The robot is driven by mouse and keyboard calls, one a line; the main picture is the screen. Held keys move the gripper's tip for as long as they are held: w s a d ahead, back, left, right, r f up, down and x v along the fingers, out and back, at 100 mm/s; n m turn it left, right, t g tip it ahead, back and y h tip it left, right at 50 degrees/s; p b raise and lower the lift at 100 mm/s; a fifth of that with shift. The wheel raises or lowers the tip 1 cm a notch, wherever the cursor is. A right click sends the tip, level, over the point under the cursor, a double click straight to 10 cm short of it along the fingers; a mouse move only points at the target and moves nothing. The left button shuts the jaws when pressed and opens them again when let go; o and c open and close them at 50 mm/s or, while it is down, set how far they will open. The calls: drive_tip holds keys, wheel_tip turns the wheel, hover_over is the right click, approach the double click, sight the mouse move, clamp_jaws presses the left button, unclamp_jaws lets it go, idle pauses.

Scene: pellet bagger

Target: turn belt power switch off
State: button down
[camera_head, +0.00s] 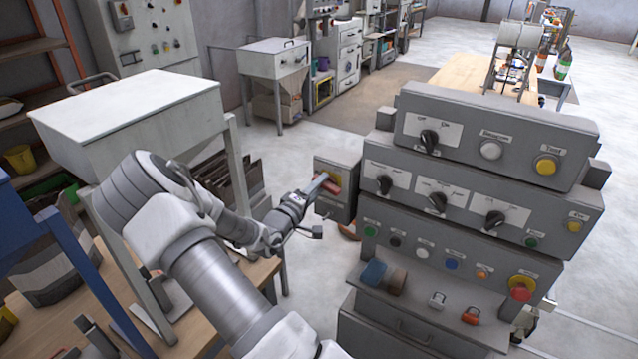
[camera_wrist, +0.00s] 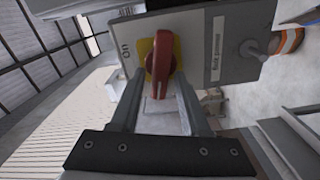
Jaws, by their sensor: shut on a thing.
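The belt power switch is a red rotary handle (camera_wrist: 161,62) on a yellow plate, on the face of a grey box (camera_wrist: 222,40). In the head view the box (camera_head: 337,205) sits at the left side of the control console. A "power" label reads along the box, and "On" is printed beside the yellow plate. The handle lies along the line of the label text. My gripper (camera_head: 320,186) reaches the box from the left. In the wrist view its fingers (camera_wrist: 158,88) stand on both sides of the handle, shut on it. The fingertips hide part of the yellow plate.
The grey console (camera_head: 440,240) with several knobs and buttons stands right of the box. A white-topped hopper (camera_head: 125,105) and a wooden bench (camera_head: 205,310) stand at left. Open floor (camera_head: 370,115) lies behind.

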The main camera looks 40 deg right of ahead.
drive_tip(key=shift+f+n, duration=0.15)
drive_tip(key=shift+n, duration=1.45)
drive_tip(key=c, duration=0.7)
unclamp_jaws()
drive_tip(key=b+v, duration=0.1)
drive_tip(key=v, duration=1.6)
drive_tip(key=shift+a, duration=0.2)
